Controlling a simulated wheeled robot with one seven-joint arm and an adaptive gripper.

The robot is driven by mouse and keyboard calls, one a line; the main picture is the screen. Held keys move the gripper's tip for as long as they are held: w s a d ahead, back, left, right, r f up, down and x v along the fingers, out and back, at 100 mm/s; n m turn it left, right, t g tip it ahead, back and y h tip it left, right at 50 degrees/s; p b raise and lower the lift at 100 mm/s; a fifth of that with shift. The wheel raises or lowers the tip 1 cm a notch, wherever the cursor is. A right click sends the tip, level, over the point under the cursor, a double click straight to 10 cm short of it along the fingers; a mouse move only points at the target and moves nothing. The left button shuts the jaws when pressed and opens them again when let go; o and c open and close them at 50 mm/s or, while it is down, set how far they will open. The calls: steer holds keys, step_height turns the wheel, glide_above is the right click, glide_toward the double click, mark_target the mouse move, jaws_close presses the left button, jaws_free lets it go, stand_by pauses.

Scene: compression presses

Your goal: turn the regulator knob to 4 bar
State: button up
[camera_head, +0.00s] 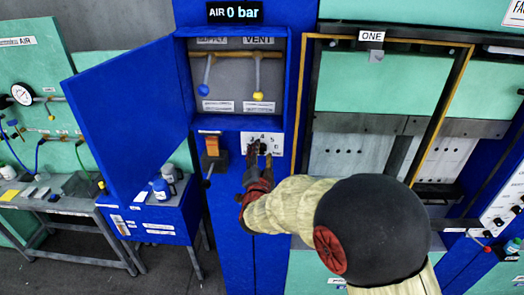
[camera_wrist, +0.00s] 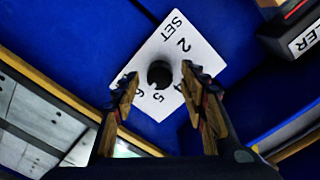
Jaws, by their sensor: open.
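The regulator knob (camera_wrist: 159,74) is a small black round knob on a white dial plate (camera_wrist: 195,50). The plate is marked SET and carries numbers including 2, 4, 5 and 6. In the head view the plate (camera_head: 277,138) sits on the blue panel, and my gripper hides most of the knob. My gripper (camera_wrist: 159,78) is open, with one finger on each side of the knob. I cannot tell whether the fingers touch it. In the head view my gripper (camera_head: 260,148) reaches up to the plate. The display (camera_head: 235,12) reads AIR 0 bar.
Above the plate is an open cabinet with a blue-tipped supply lever (camera_head: 205,75) and a yellow-tipped vent lever (camera_head: 258,78). Its blue door (camera_head: 125,115) swings out to the left. An orange switch (camera_head: 212,145) with a lever is left of the plate.

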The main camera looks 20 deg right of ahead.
steer(key=shift+w+d, duration=0.2)
steer(key=shift+w, duration=0.25)
steer(key=shift+c, duration=0.2)
jaws_close()
